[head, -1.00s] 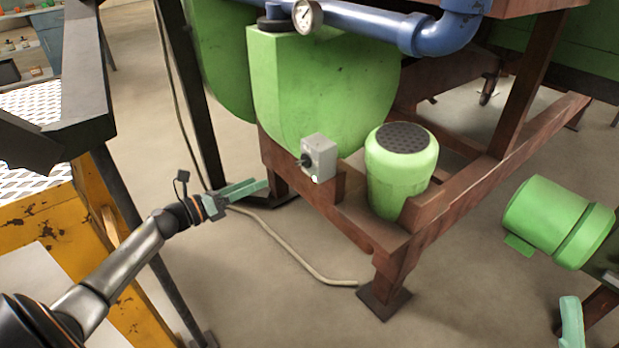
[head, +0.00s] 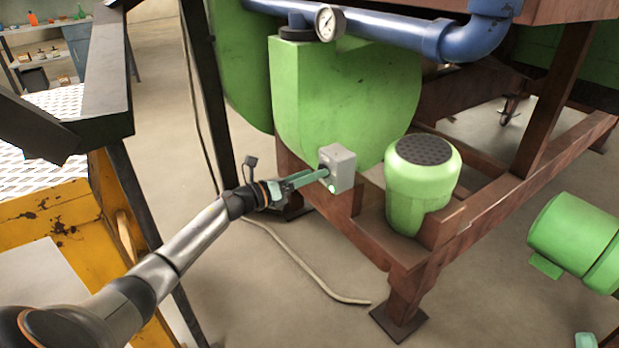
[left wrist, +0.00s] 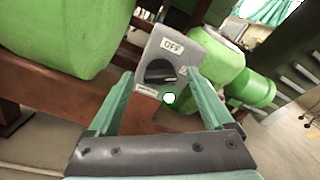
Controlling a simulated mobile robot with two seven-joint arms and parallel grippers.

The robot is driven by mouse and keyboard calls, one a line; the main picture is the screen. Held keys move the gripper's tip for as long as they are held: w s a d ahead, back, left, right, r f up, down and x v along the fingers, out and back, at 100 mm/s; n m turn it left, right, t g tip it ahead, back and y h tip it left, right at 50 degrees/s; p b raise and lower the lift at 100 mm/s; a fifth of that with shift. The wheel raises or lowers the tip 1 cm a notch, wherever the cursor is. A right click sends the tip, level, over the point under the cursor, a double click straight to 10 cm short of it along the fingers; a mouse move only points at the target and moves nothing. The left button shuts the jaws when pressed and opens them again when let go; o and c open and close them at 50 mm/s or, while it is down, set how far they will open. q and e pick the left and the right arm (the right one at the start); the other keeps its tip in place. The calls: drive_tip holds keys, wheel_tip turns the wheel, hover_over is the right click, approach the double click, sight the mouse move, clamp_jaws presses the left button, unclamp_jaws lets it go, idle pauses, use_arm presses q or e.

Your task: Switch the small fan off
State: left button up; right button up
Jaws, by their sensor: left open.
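A grey switch box (head: 340,168) is mounted on the rusty brown frame beside the small green fan (head: 420,185). In the left wrist view the switch box (left wrist: 170,62) shows an "OFF" label at its top, a black rotary knob (left wrist: 160,72) and a lit white-green lamp below. The knob's pointer lies toward the right, not at the OFF label. My left gripper (head: 322,174) is open, its green fingers at the box's face. In the wrist view its fingertips stand on either side of the knob; I cannot tell whether they touch. My right gripper (head: 586,340) shows only as a green bit at the lower edge.
A large green housing (head: 345,95) and a blue pipe (head: 400,32) with a gauge (head: 329,20) stand behind the box. A green motor (head: 575,240) is at the right. A yellow stand (head: 60,210) is at the left. A pale cable (head: 300,265) lies on the floor.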

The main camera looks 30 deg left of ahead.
use_arm(q)
drive_tip(key=shift+c, duration=0.2)
clamp_jaws()
idle(0.6)
drive_tip(key=shift+n, duration=0.3)
drive_tip(key=shift+w+a+f+n+p, duration=0.1)
drive_tip(key=shift+n+p, duration=1.2)
drive_tip(key=shift+n, duration=1.5)
drive_tip(key=shift+f+n+p, duration=0.1)
drive_tip(key=shift+n+p, duration=1.15)
drive_tip(key=shift+n, duration=1.55)
